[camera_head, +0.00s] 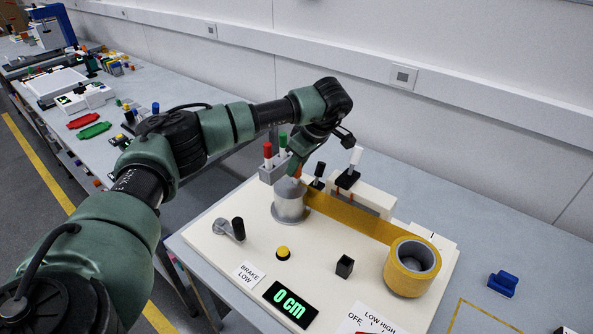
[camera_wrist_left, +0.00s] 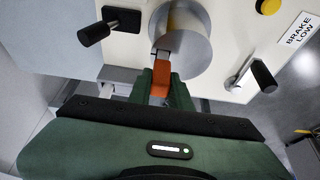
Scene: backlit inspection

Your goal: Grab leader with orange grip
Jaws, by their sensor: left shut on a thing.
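The leader's orange grip (camera_wrist_left: 161,80) shows in the wrist view between the green fingers of my left gripper (camera_wrist_left: 160,92), which is shut on it. A small grey piece joins the grip's far end, at the edge of the round metal spool (camera_wrist_left: 185,50). In the head view my left gripper (camera_head: 297,164) is low over the spool (camera_head: 290,200), and only a bit of orange shows there. A yellow band (camera_head: 350,217) runs from beside the spool to the yellow roll (camera_head: 412,266). The gripper hides part of the leader. My right gripper is not in view.
The cream board carries a brake lever (camera_head: 232,229), a yellow button (camera_head: 283,253), a black block (camera_head: 345,266) and a display (camera_head: 290,304) reading 0 cm. Red and green handles (camera_head: 268,152) stand behind the spool. A blue object (camera_head: 502,283) lies to the right.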

